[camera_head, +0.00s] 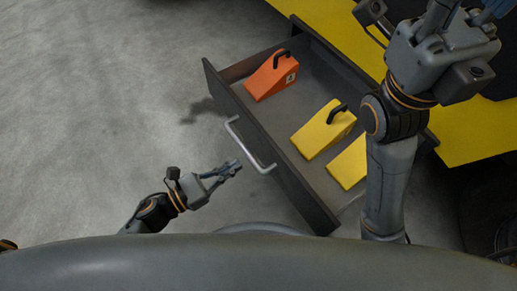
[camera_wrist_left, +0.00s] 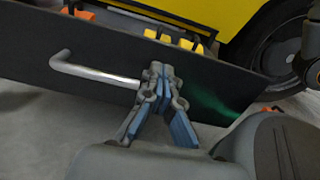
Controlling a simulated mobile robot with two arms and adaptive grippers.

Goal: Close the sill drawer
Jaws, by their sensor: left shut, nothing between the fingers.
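The sill drawer (camera_head: 290,192) stands pulled out from the yellow vehicle side in the head view, with a dark front panel and a pale bar handle (camera_head: 247,149). My left gripper (camera_head: 238,165) is shut and empty, in front of the panel and close to the handle's near end. In the left wrist view the fingertips (camera_wrist_left: 163,70) overlap the handle's right end in front of the panel (camera_wrist_left: 215,95); I cannot tell if they touch. My right gripper (camera_head: 440,15) is above the drawer's right side, its fingers partly cut off by the top edge.
An orange wedge chock (camera_head: 270,77) and two yellow wedge chocks (camera_head: 322,131) (camera_head: 348,163) with dark handles lie inside the drawer. The yellow body (camera_head: 475,135) is behind it. A dark wheel (camera_wrist_left: 283,55) is at right in the wrist view. Grey floor (camera_head: 110,95) is clear at left.

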